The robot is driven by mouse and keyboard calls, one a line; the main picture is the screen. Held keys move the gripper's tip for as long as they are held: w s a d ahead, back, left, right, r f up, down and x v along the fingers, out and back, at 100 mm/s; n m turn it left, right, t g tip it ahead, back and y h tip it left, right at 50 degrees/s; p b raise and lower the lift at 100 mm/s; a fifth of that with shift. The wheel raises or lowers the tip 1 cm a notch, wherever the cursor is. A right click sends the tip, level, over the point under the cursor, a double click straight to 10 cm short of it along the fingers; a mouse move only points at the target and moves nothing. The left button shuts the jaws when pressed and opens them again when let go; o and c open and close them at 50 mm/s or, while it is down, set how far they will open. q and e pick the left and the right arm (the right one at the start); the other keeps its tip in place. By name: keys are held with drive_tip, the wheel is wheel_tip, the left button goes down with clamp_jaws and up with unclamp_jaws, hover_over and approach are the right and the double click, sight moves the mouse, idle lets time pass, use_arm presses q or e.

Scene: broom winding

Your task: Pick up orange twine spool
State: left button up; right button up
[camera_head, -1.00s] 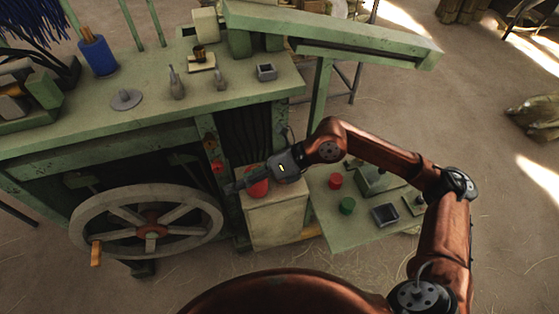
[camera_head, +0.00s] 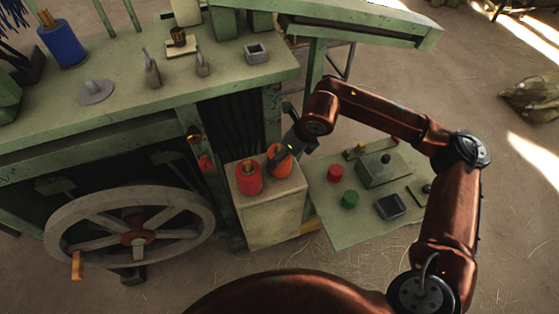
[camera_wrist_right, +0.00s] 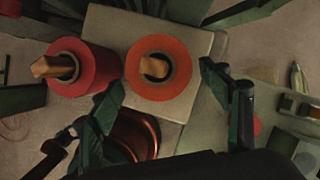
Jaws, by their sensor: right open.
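The orange twine spool (camera_head: 280,164) stands upright on a pale box, close beside a red spool (camera_head: 249,178). In the right wrist view the orange spool (camera_wrist_right: 160,68) shows from above, with a brown core in its centre hole. My right gripper (camera_head: 288,149) is at the orange spool's upper right side in the head view. In the wrist view the right gripper (camera_wrist_right: 160,92) is open, with its fingers apart to the left and right of the orange spool's near side. Whether a finger touches it I cannot tell. My left gripper is not in view.
The pale box (camera_head: 270,218) stands between the large hand wheel (camera_head: 139,238) and a low green shelf (camera_head: 332,222). The shelf holds a red knob, a green knob and small trays. The green workbench (camera_head: 150,120) rises behind.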

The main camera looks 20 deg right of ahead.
drive_tip(key=x, duration=0.4)
drive_tip(key=shift+w+f+b, duration=0.1)
drive_tip(key=shift+f+b, duration=0.25)
drive_tip(key=shift+c, duration=0.3)
drive_tip(key=shift+r, duration=0.1)
drive_tip(key=c, duration=1.4)
